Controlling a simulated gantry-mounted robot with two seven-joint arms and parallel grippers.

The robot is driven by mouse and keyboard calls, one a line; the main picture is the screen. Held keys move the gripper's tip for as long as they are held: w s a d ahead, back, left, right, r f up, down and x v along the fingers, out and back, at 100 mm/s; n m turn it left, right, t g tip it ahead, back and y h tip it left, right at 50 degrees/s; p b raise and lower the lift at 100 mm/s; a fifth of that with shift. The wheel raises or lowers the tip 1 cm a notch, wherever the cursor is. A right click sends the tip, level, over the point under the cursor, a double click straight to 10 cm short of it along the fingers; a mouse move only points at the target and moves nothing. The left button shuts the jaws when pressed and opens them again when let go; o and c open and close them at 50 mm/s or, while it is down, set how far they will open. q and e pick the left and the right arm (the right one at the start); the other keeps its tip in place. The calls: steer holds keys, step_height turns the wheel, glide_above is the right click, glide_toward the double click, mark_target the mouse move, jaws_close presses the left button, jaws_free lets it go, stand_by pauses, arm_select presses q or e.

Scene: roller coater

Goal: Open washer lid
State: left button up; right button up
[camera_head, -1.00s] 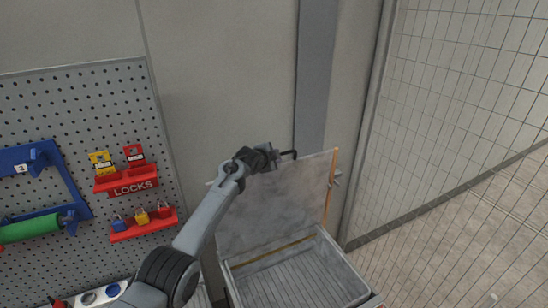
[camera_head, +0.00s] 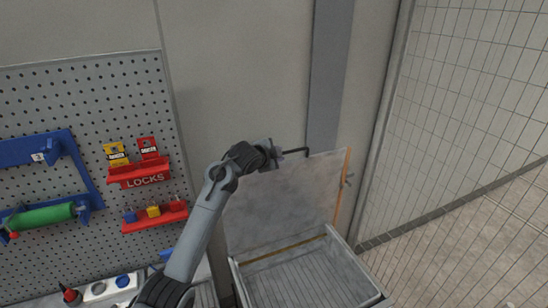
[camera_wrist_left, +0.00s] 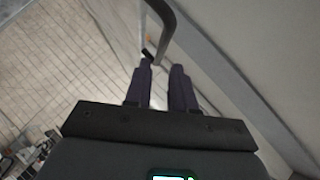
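The washer lid (camera_head: 280,208) is a grey panel standing raised, near upright, at the back of the open washer basin (camera_head: 305,275) in the head view. A dark hooked handle (camera_head: 297,151) sticks out by the lid's top edge. My left gripper (camera_head: 276,154) is at the lid's top edge, beside the handle. In the left wrist view the two fingers of my left gripper (camera_wrist_left: 164,68) are apart with a visible gap. The dark curved handle (camera_wrist_left: 168,28) lies just beyond the fingertips; I cannot tell whether it touches them. My right gripper is out of view.
A pegboard (camera_head: 85,110) on the left holds a red locks rack (camera_head: 140,172) and a blue bracket with a green roller (camera_head: 42,216). A wire mesh fence (camera_head: 470,120) stands on the right. A wall is close behind the lid.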

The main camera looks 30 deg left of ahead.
arm_select(q)
steer(key=shift+v, duration=1.05)
